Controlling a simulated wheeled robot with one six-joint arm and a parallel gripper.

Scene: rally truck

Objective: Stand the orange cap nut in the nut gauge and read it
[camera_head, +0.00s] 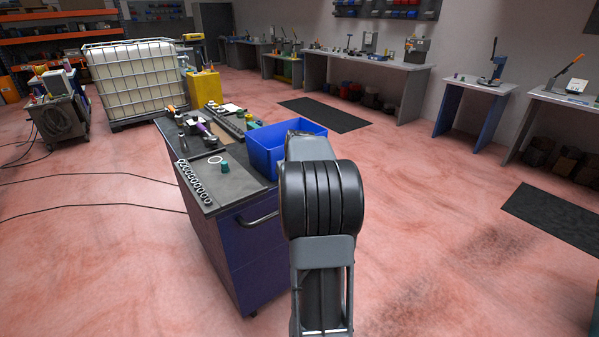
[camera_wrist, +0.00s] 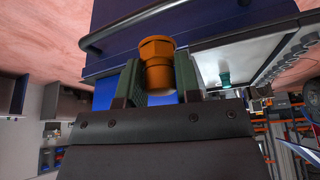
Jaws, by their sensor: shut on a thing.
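The orange cap nut (camera_wrist: 157,62) is held between the two fingers of my gripper (camera_wrist: 157,78) in the wrist view, with its hex end sticking out past the fingertips. In the head view my arm hides both the gripper and the nut. I cannot pick out the nut gauge for certain in either view.
A dark blue trolley (camera_head: 250,245) stands ahead, left of my arm. Its top carries a blue bin (camera_head: 262,155), a teal cap (camera_head: 225,167), a white ring (camera_head: 214,160), a row of silver pieces (camera_head: 193,183) and tools. Benches line the back. Floor on the right is open.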

